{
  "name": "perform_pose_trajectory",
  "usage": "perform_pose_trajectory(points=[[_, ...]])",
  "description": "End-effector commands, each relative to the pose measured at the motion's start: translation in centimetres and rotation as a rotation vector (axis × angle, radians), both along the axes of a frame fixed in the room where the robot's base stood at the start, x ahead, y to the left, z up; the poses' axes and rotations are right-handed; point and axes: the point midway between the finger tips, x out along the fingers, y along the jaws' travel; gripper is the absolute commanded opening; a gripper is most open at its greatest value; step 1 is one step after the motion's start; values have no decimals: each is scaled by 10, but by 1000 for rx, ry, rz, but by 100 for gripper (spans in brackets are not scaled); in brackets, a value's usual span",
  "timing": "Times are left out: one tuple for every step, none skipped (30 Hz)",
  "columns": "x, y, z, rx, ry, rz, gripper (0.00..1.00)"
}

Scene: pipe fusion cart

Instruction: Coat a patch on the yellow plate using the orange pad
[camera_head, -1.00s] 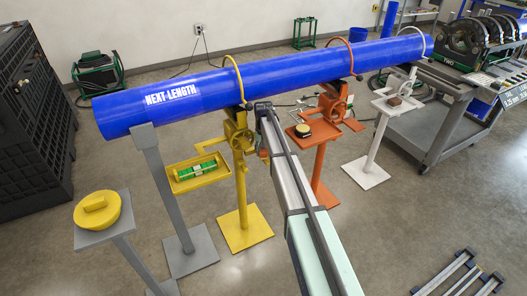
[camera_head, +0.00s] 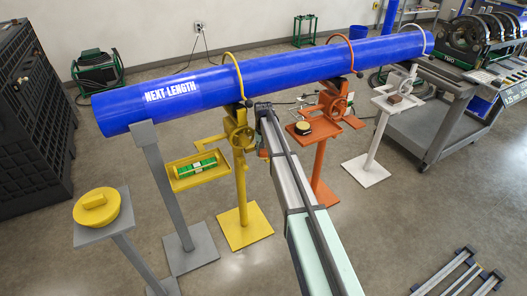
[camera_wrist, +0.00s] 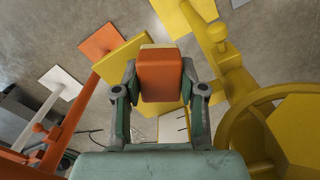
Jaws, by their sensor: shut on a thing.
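In the wrist view the orange pad (camera_wrist: 160,78), a block with a pale layer along its far edge, sits between the fingers of my gripper (camera_wrist: 159,84), which is shut on it. The yellow plate (camera_wrist: 118,63) lies tilted directly behind the pad, partly covered by pad and fingers. I cannot tell whether pad and plate touch. No coated patch shows on the visible part of the plate. In the head view a small bit of the orange pad (camera_head: 263,154) shows left of my arm, beside the yellow stand; the arm hides most of the gripper there.
A yellow handwheel (camera_wrist: 243,124) stands close on the right in the wrist view. A blue pipe (camera_head: 290,69) runs above, held by yellow (camera_head: 240,190), orange (camera_head: 319,165) and white (camera_head: 378,140) stands. A yellow tray (camera_head: 181,185) holds a green item.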

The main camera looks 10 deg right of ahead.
Motion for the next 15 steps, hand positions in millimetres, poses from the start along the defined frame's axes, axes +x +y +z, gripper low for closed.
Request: perform_pose_trajectory(points=[[0,-1,0,0,0,0,13],[1,-1,0,0,0,0,13],[1,-3,0,0,0,0,13],[1,-4,1,0,0,-1,13],[2,-5,1,0,0,-1,13],[3,-8,1,0,0,0,13],[4,-10,1,0,0,0,13],[4,-12,1,0,0,0,13],[5,-15,2,0,0,0,13],[6,-17,2,0,0,-1,13],[7,-20,2,0,0,-1,13],[8,-23,2,0,0,-1,13],[9,-25,2,0,0,-1,13],[9,-27,2,0,0,-1,13],[10,-30,2,0,0,-1,13]])
